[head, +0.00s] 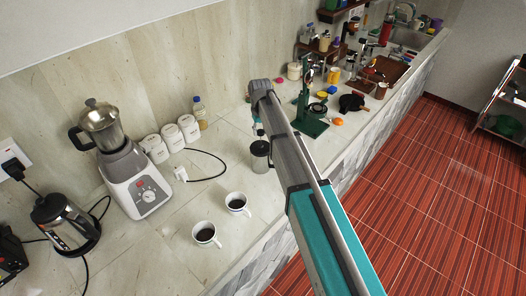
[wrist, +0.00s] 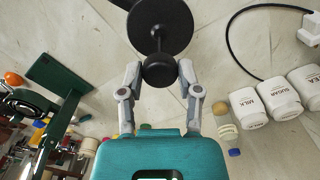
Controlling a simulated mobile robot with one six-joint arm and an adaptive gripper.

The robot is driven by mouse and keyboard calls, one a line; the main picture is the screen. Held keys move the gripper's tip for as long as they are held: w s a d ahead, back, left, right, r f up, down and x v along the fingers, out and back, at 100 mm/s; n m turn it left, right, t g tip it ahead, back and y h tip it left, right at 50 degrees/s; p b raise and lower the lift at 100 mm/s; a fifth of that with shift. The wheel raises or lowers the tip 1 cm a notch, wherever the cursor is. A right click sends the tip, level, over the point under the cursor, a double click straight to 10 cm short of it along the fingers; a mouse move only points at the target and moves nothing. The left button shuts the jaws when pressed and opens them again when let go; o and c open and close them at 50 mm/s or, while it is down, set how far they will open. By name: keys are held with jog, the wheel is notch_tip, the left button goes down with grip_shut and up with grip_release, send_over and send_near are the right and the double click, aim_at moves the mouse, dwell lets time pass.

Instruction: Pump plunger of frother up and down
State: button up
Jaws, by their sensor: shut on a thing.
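The frother (head: 260,161) stands on the counter as a small grey cylinder in the head view, its upper part partly hidden by my arm and gripper (head: 257,128). In the wrist view I look down on its dark round lid (wrist: 176,20). The plunger's dark knob (wrist: 159,72) sits on a thin rod, part of which shows between knob and lid. My gripper (wrist: 160,70) has one finger on each side of the knob and is shut on it. How far the plunger is raised is hard to judge from above.
Two cups of dark liquid (head: 237,203) (head: 205,235) stand at the front left of the frother. A blender (head: 138,180), white canisters (head: 171,138) and a black cable (head: 218,158) lie farther left. A green stand (head: 309,125) is close on the right.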

aim_at(261, 147)
jog(key=shift+f+b, duration=2.35)
jog(key=shift+f, duration=0.1)
jog(key=shift+o, duration=0.9)
jog(key=shift+f, duration=0.15)
jog(key=shift+o, duration=1.1)
jog(key=o, duration=0.5)
jog(key=shift+r, duration=0.2)
notch_tip(261, 147, up, 7)
jog(key=p, duration=0.7)
